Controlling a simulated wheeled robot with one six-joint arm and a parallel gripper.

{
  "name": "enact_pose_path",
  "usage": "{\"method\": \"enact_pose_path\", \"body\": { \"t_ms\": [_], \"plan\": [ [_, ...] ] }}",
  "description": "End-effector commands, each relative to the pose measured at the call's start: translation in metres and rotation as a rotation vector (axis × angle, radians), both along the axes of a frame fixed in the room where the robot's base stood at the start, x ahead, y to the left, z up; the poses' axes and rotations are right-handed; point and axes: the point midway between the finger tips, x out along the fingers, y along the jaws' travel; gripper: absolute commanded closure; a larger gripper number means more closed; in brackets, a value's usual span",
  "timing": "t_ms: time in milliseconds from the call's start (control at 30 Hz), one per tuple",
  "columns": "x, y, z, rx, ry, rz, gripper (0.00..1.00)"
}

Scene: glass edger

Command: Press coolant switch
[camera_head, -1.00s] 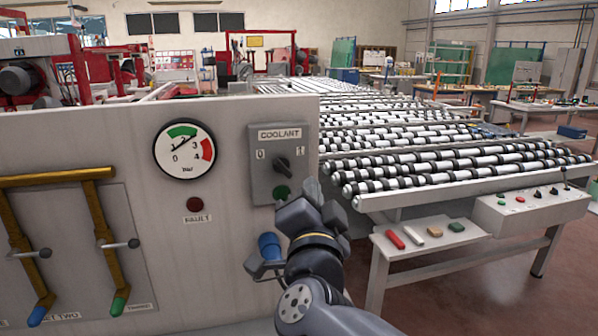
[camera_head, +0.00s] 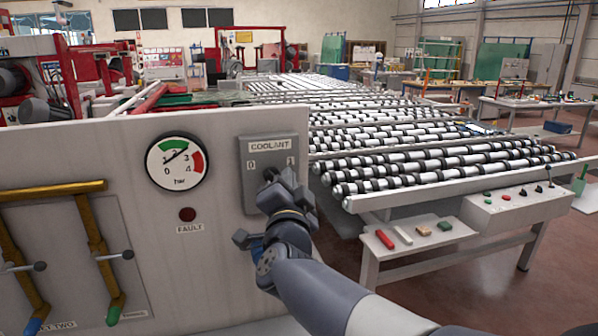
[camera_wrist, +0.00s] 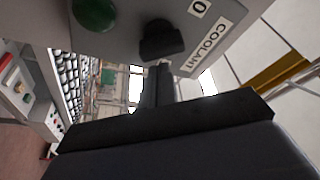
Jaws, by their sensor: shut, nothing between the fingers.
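The coolant switch box (camera_head: 255,165) is a grey plate with the label COOLANT and the marks 0 and 1, on the right end of the machine panel. In the head view my gripper (camera_head: 272,178) is in front of its knob and hides most of it. In the wrist view the black knob (camera_wrist: 162,42) shows upside down, next to a green round button (camera_wrist: 95,13) and the COOLANT label (camera_wrist: 207,47). My gripper's fingers (camera_wrist: 160,75) are shut and empty, with the tips close to the knob; I cannot tell whether they touch.
A pressure gauge (camera_head: 175,163) and a dark red fault lamp (camera_head: 187,214) are left of the box. Yellow pipes with levers (camera_head: 90,230) are at the far left. A roller conveyor (camera_head: 430,165) and a side shelf (camera_head: 415,240) stand to the right.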

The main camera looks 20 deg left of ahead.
Motion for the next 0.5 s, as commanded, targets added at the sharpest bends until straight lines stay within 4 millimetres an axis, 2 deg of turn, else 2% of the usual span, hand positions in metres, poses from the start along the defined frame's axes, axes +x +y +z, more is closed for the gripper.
{"method": "enact_pose_path", "body": {
  "t_ms": [500],
  "plan": [
    [-0.0052,0.0053,-0.0062,0.001,0.000,-0.001,1.00]
  ]
}}
